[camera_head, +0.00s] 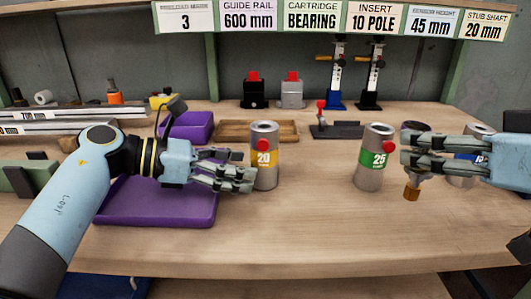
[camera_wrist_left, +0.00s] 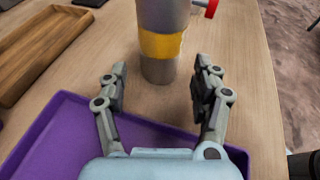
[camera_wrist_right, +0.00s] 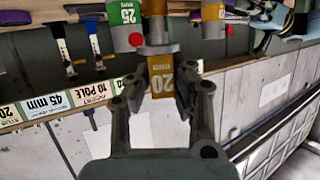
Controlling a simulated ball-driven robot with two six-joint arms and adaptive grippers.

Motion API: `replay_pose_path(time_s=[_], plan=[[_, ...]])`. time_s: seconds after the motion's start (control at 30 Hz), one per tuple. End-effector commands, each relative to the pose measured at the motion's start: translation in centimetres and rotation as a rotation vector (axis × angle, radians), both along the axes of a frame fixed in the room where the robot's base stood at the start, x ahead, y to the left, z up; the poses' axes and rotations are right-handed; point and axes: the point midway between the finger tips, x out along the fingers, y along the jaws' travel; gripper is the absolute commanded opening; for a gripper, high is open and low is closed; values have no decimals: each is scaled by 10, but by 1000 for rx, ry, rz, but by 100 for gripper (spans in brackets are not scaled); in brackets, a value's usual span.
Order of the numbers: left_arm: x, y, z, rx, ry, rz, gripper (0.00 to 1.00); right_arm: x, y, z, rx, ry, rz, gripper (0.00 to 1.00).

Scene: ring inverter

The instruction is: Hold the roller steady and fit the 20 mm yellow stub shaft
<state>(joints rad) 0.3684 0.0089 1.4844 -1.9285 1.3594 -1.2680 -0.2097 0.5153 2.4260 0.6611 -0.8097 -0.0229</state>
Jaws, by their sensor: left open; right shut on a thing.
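A grey cylinder (camera_head: 264,141) with a yellow band marked 20, the likely roller, stands upright on the bench with a red knob on its side. My left gripper (camera_head: 250,181) is open at its base. In the left wrist view the cylinder (camera_wrist_left: 160,70) stands just ahead, between the open fingertips (camera_wrist_left: 160,82). My right gripper (camera_head: 408,151) is shut on the yellow stub shaft (camera_head: 412,193), well to the right of that cylinder. Its brass end points down, clear of the bench. In the right wrist view the shaft's yellow label (camera_wrist_right: 161,78) reads 20; the fingers partly hide it.
A green-banded cylinder (camera_head: 375,180) marked 25 stands between the grippers. A blue-banded cylinder (camera_head: 466,181) is partly hidden behind my right gripper. A purple tray (camera_head: 150,213) lies under my left gripper. A wooden tray (camera_head: 225,131) sits behind. The front middle of the bench is clear.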

Motion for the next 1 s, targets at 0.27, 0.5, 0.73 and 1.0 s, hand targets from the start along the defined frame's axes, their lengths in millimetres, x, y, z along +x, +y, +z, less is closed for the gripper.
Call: replay_pose_path(time_s=[0.27,0.5,0.73,1.0], plan=[[10,-32,-12,-1,1,0,66,0,0,-20,0,8,0,0],[13,-40,-13,-1,-1,1,66,0,0,-23,1,9,0,0],[13,-40,-12,-1,-1,1,64,0,0,-22,0,9,0,0],[13,-40,-12,-1,-1,1,29,0,0,-22,0,9,0,0]])
